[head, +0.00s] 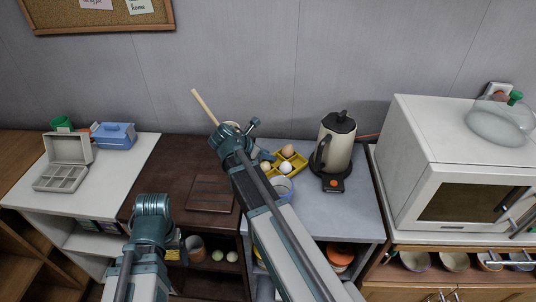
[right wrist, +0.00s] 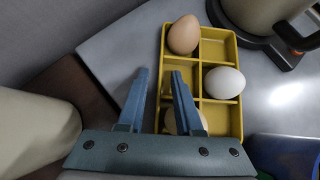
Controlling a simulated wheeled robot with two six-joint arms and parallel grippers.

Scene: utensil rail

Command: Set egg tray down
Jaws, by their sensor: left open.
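The yellow egg tray (head: 300,161) sits on the grey counter, left of the kettle. It also shows in the right wrist view (right wrist: 232,120), with a brown egg (right wrist: 184,35), a white egg (right wrist: 224,82) and a cream egg (right wrist: 190,121) in separate compartments. My right gripper (right wrist: 160,74) is at the tray's left wall, one finger outside and one inside, with gaps beside the wall. The inner finger partly hides the cream egg. In the head view my right wrist covers part of the tray. My left gripper (head: 153,208) is low at the left, away from the tray; its fingers are hard to make out.
The kettle (head: 335,140) stands close right of the tray on its base. A blue-rimmed bowl (head: 281,188) is in front of the tray. A microwave (head: 450,165) is at the right. A grey open box (head: 68,150) and blue box (head: 115,136) stand at the left. Counter in front of the kettle is clear.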

